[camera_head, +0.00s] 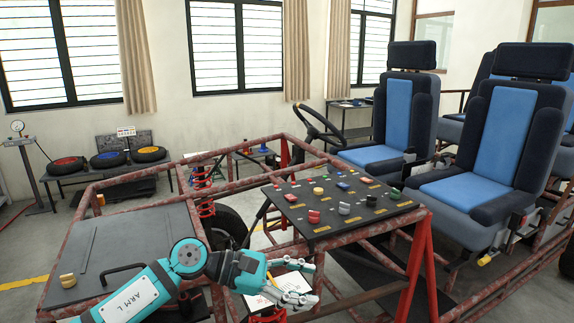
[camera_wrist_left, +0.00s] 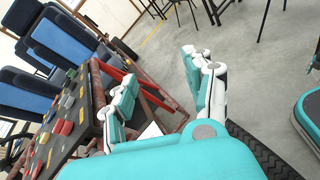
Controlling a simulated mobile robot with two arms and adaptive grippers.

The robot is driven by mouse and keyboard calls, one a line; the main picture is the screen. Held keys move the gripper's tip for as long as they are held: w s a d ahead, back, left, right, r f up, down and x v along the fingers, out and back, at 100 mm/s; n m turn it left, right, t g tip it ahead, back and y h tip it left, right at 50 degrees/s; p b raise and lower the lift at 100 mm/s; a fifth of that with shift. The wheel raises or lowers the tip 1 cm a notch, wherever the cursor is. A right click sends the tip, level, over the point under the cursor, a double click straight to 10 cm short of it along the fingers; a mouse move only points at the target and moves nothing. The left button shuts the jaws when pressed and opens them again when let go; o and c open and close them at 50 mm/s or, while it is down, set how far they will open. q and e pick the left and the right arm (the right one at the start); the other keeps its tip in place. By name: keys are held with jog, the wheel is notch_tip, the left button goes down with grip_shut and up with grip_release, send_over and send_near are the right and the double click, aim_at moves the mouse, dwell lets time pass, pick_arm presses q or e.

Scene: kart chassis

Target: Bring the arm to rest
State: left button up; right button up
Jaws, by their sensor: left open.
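My left arm (camera_head: 140,299), teal with an "ARM L" label, comes in from the lower left of the head view. My left gripper (camera_head: 298,282) is open and empty beside the front edge of the black control panel, below the level of its top. In the left wrist view its two white-and-teal fingers (camera_wrist_left: 160,95) stand wide apart with nothing between them. A white sheet or card (camera_head: 258,302) shows just behind the gripper; part of it is hidden. My right gripper shows in neither view.
The black panel (camera_head: 335,222) with several coloured knobs sits on the rusty red tube frame (camera_head: 419,262). A dark flat plate (camera_head: 130,250) with a yellow knob lies left. Blue seats (camera_head: 497,135) stand right. Wheels on a bench (camera_head: 107,160) are far left. Open floor shows in the wrist view.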

pick_arm(q)
notch_tip(320, 180, up, 5)
jog(key=s+d+n+t+h, duration=0.2)
jog(key=n+t+h, duration=0.3)
jog(key=n, duration=0.4)
jog(key=w+a+n+t+y, duration=0.35)
jog(key=a+n+t, duration=0.25)
jog(key=n+t, duration=0.65)
jog(key=s+a+f+n+g+y, duration=0.25)
jog(key=a+f+n+y, duration=0.5)
jog(key=n, duration=0.45)
jog(key=s+a+f+n+g+y, duration=0.1)
jog(key=s+a+f+n+y, duration=0.2)
jog(key=a+f+n+y, duration=0.75)
jog(key=s+a+f+n+g+h, duration=0.1)
jog(key=s+f+n+g, duration=0.55)
jog(key=s, duration=0.55)
jog(key=s+f+n+g+h, duration=0.1)
jog(key=s+f+n+g, duration=0.5)
jog(key=s, duration=0.7)
notch_tip(320, 180, down, 28)
jog(key=s+m, duration=0.1)
jog(key=s, duration=0.1)
jog(key=s+a+f+g, duration=0.1)
jog(key=s+a+f, duration=0.2)
jog(key=s+f, duration=1.2)
jog(key=shift+s+a+f, duration=0.15)
jog(key=shift+s, duration=0.45)
